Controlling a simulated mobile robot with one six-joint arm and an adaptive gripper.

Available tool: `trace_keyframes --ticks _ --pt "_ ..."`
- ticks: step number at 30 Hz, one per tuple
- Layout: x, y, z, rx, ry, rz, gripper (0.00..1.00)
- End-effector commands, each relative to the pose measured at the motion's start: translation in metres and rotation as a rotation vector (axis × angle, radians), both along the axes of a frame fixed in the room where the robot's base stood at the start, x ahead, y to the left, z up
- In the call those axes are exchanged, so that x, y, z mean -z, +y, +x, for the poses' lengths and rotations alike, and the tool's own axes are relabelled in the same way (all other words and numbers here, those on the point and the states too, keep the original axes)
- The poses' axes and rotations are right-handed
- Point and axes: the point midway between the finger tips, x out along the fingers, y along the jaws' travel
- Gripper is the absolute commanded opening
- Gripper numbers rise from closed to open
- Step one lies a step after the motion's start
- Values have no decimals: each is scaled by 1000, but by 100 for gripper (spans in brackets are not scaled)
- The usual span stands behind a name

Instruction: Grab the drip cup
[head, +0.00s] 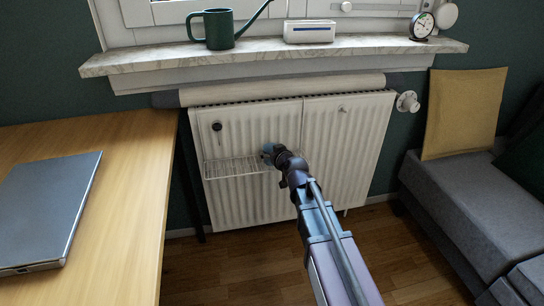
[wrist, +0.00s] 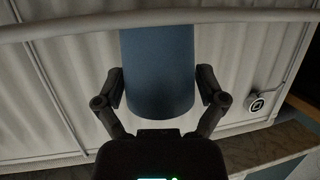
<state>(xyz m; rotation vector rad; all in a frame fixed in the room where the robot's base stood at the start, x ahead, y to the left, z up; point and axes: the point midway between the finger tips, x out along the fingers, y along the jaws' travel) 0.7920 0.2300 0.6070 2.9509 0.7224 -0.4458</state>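The drip cup is most likely the smooth blue cylinder (wrist: 158,75) in the wrist view. It stands between the two fingers of my gripper (wrist: 160,88), one finger close along each side. I cannot tell whether the pads press on it or leave a thin gap. Its far end runs behind a pale bar. In the head view my gripper (head: 270,154) is in front of the white radiator (head: 345,150), at the right end of a wire rack (head: 232,167). The cup is mostly hidden by my gripper there.
A wooden desk (head: 120,200) with a laptop (head: 45,205) stands at left. A grey sofa (head: 450,190) with a yellow cushion (head: 465,112) is at right. The marble sill (head: 270,52) above holds a watering can (head: 219,30), a white box (head: 310,32) and a clock (head: 422,26).

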Motion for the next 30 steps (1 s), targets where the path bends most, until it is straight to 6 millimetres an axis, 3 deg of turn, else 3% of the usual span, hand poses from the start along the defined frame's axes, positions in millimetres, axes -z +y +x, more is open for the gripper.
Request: trace_keyframes --ticks 1,3,17,30 --pt "0 0 0 0 0 0 58" --pt "0 0 0 0 0 0 39" --pt "-2 -1 0 1 0 0 39" --pt "-22 -2 1 2 0 0 39"
